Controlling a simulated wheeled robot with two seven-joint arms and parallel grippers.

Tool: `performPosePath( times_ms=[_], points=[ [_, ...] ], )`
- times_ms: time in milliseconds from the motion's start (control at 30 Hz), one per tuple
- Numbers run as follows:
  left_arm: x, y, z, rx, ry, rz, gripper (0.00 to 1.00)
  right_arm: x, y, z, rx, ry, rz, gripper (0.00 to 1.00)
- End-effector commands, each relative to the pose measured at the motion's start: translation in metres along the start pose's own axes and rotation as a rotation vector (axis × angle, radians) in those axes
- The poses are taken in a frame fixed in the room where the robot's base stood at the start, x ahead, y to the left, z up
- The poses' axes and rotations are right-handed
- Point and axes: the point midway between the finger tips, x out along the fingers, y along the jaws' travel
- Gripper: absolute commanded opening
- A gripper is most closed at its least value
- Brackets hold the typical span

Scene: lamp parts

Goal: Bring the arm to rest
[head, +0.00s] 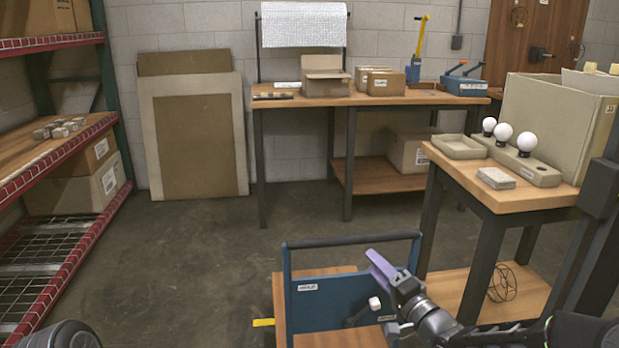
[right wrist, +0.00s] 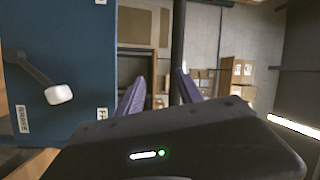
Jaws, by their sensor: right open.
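My right gripper (head: 379,268) is in the lower middle of the head view, beside a blue panelled cart (head: 333,305) with a dark handle bar. Its purple fingers also show in the right wrist view (right wrist: 158,92), spread apart with nothing between them. The blue panel (right wrist: 62,60), with a white-tipped lever (right wrist: 59,94), is left of the fingers in that view. My left gripper is not seen; only a dark rounded part of mine shows at the lower left corner of the head view.
A wooden table (head: 512,196) at right carries a holder with white bulbs (head: 502,133), an empty tray (head: 458,147), a small box (head: 496,178) and a large bin (head: 555,115). A red-edged shelf (head: 62,152) stands left. A workbench (head: 335,98) stands behind. The floor between is clear.

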Motion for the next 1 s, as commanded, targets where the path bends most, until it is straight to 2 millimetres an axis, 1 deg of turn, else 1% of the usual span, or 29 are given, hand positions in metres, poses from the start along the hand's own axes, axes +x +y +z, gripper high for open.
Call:
performPosePath(
  times_ms=[67,100,167,200,267,300,367,400,433,467,500,567,600,700,900,933,967,1000],
  points=[
    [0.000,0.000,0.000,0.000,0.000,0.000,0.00,-0.013,0.041,0.007,-0.096,0.010,0.130,0.43],
    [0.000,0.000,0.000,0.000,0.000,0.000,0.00,-0.022,0.066,0.017,-0.144,-0.002,0.210,0.43],
    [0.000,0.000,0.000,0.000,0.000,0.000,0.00,-0.038,0.104,0.040,-0.202,-0.044,0.329,0.43],
    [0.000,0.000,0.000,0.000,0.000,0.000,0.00,-0.051,0.128,0.058,-0.235,-0.084,0.405,0.43],
    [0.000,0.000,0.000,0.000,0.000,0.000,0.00,-0.072,0.160,0.091,-0.274,-0.164,0.509,0.43],
    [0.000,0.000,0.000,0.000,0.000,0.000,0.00,-0.088,0.178,0.115,-0.294,-0.224,0.569,0.43],
    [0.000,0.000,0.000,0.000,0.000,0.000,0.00,-0.114,0.202,0.150,-0.317,-0.323,0.654,0.43],
    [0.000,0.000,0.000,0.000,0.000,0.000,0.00,-0.133,0.216,0.174,-0.329,-0.393,0.703,0.43],
    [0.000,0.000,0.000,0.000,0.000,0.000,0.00,-0.148,0.224,0.191,-0.336,-0.445,0.736,0.43],
    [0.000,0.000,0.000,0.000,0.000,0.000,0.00,-0.163,0.231,0.208,-0.339,-0.497,0.767,0.43],
    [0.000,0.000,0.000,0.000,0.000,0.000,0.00,-0.183,0.239,0.230,-0.343,-0.567,0.805,0.43],
    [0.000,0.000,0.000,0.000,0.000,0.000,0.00,-0.211,0.247,0.258,-0.341,-0.659,0.851,0.43],
    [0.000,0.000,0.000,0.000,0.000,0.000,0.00,-0.228,0.250,0.274,-0.338,-0.713,0.878,0.43],
    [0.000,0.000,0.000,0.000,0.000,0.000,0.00,-0.269,0.255,0.309,-0.321,-0.831,0.935,0.43],
    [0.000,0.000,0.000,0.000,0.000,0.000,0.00,-0.340,0.253,0.363,-0.281,-1.012,1.034,0.43],
    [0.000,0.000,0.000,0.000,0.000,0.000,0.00,-0.348,0.252,0.372,-0.293,-1.047,1.035,0.43],
    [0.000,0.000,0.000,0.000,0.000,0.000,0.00,-0.348,0.250,0.379,-0.315,-1.073,1.021,0.43],
    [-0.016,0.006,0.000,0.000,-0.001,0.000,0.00,-0.342,0.233,0.373,-0.320,-1.067,1.015,0.43]
  ],
)
